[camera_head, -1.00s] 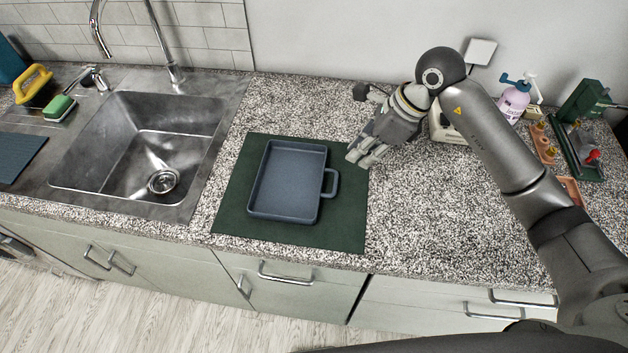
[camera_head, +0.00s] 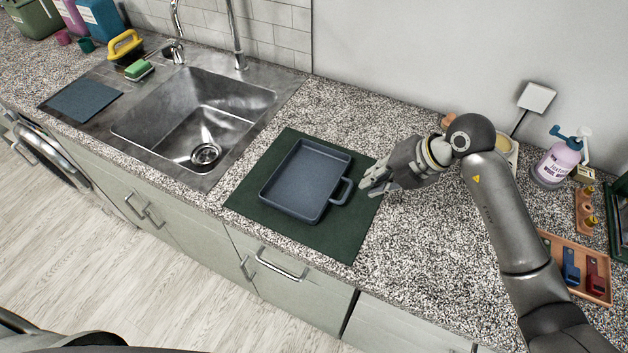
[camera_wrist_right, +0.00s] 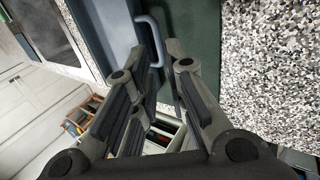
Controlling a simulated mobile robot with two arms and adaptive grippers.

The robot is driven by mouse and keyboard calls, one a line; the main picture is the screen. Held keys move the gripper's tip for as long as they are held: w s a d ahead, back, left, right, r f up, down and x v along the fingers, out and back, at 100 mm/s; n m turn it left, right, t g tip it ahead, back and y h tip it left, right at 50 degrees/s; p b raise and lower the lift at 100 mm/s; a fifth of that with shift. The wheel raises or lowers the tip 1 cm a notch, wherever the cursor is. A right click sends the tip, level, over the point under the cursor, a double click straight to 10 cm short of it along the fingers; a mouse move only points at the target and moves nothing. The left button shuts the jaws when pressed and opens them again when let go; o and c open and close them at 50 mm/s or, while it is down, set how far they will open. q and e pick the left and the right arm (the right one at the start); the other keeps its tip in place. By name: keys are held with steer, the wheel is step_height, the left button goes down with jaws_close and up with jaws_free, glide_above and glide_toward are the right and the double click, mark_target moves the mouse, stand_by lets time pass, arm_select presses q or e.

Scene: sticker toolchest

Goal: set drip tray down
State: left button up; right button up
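The drip tray (camera_head: 305,180), a blue-grey rectangular tray with a loop handle (camera_head: 346,190) on its right side, lies flat on a dark green mat (camera_head: 335,240). My right gripper (camera_head: 368,180) is just right of the handle, over the mat's right edge. In the right wrist view the tray's edge (camera_wrist_right: 95,25) and its handle (camera_wrist_right: 153,22) show near the fingertips. The fingers (camera_wrist_right: 165,50) stand apart with a gap between them. I see no grip on the handle. My left gripper is out of view.
A steel sink (camera_head: 190,115) is left of the mat. A purple spray bottle (camera_head: 556,162) and a brown tool tray (camera_head: 575,268) stand to the right. Speckled counter (camera_head: 425,245) in front of my right arm is clear.

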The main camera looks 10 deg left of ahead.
mark_target(348, 192)
steer(key=x, duration=0.3)
steer(key=shift+w+a+f, duration=0.1)
steer(key=shift+a+f, duration=0.05)
steer(key=shift+a, duration=0.1)
steer(key=shift+a+f+p, duration=0.3)
steer(key=shift+f+p, duration=0.1)
steer(key=shift+p, duration=0.25)
steer(key=p+x, duration=0.1)
steer(key=x, duration=0.2)
steer(key=shift+a+f, duration=0.15)
steer(key=shift+f, duration=0.05)
steer(key=shift+w+a+f, duration=0.1)
steer(key=shift+a+f, duration=0.1)
steer(key=shift+f, duration=0.15)
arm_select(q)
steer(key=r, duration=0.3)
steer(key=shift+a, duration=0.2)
arm_select(e)
steer(key=shift+d, duration=0.1)
jaws_close()
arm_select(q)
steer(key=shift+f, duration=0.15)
arm_select(e)
steer(key=shift+r, duration=0.2)
